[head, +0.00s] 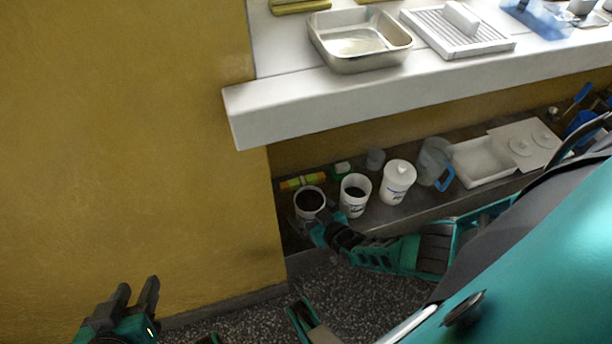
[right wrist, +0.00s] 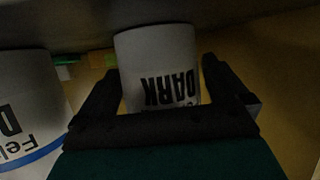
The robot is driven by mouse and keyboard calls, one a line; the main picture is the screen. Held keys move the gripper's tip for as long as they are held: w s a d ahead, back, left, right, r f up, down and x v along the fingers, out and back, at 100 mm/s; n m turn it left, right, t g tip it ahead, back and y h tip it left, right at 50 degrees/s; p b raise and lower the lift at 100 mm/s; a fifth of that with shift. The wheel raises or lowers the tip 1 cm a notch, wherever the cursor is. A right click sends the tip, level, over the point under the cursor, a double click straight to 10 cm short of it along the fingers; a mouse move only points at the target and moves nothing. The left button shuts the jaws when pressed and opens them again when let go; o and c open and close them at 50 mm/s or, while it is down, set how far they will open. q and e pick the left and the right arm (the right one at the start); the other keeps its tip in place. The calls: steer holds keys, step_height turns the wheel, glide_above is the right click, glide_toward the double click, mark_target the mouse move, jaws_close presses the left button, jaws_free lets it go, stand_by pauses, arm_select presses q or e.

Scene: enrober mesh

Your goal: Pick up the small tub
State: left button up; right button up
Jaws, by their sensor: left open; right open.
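A small white tub (head: 310,200) with dark contents stands open at the left end of the low shelf. In the right wrist view the tub (right wrist: 157,62) shows the word DARK, upside down in the picture. My right gripper (head: 318,226) reaches in at this tub. Its open fingers (right wrist: 160,85) lie one on each side of the tub; I cannot tell whether they touch it. My left gripper (head: 138,288) is open and empty, low in front of the yellow wall, far from the tub.
Beside it stand a second open tub (head: 355,194), also in the right wrist view (right wrist: 28,112), and a lidded tub (head: 397,182). Farther right are a jug (head: 434,160) and a white tray (head: 483,160). A white counter (head: 300,108) with a metal pan (head: 360,62) overhangs the shelf.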

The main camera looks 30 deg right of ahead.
steer(key=shift+s, duration=0.1)
steer(key=c, duration=1.4)
steer(key=shift+r, duration=0.1)
